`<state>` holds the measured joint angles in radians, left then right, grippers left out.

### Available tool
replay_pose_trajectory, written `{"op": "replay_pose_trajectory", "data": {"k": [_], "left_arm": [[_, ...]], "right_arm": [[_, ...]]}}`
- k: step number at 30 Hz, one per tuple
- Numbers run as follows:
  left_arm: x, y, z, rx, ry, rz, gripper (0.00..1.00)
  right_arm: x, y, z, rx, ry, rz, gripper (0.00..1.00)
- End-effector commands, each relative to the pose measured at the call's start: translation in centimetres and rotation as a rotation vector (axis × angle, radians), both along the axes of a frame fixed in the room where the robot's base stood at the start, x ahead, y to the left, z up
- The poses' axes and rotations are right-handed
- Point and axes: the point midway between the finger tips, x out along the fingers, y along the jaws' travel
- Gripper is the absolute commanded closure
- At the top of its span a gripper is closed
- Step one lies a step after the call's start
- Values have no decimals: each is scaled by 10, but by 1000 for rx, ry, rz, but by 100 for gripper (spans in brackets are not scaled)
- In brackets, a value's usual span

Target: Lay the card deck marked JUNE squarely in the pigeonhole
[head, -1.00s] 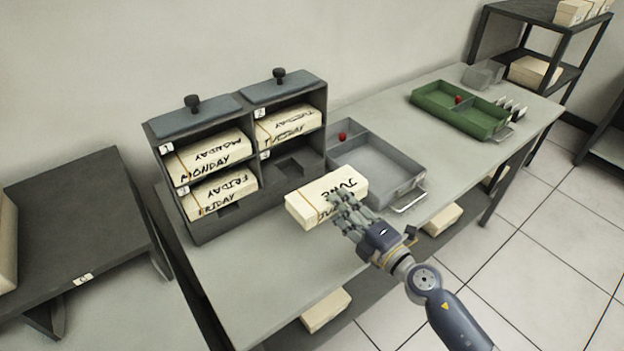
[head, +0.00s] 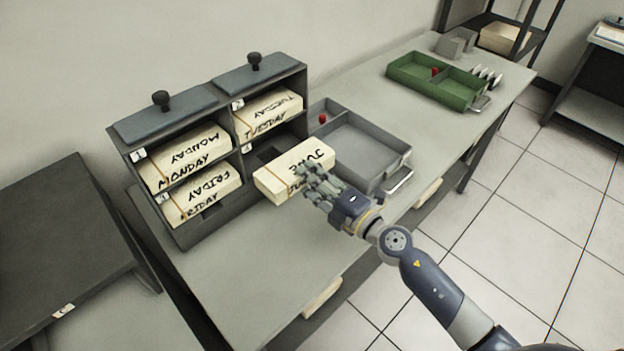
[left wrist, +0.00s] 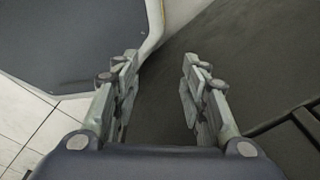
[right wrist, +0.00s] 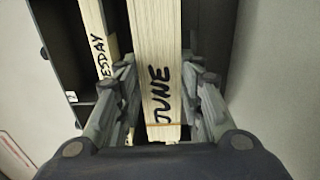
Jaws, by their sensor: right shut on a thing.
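The JUNE deck (head: 280,180) is a cream block of cards with a band around it. My right gripper (head: 314,182) is shut on its near right part and holds it in front of the grey cabinet. The right wrist view shows the deck (right wrist: 158,50) between the fingers (right wrist: 165,80). The pigeonhole marked 4 (head: 266,154), lower right in the cabinet, looks empty and dark; the deck partly hides it. I cannot tell whether the deck's far end has entered it. My left gripper (left wrist: 158,80) is open and empty in the left wrist view.
The MONDAY (head: 185,160), TUESDAY (head: 268,115) and FRIDAY (head: 203,195) decks fill the other pigeonholes. A grey tray (head: 398,166) stands close right of the held deck; a green tray (head: 455,92) is farther back. The bench front is clear.

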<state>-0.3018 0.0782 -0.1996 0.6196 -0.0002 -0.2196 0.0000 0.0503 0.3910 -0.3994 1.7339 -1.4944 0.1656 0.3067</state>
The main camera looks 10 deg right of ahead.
Motion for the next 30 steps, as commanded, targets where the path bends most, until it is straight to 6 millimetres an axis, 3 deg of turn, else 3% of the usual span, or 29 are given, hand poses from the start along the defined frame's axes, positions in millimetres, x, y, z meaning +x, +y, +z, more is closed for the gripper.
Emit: {"op": "replay_pose_trajectory", "data": {"k": [30], "left_arm": [[2,1,-1,2,-2,-1,60]], "right_arm": [[62,40,2,8,-10,3,100]]}}
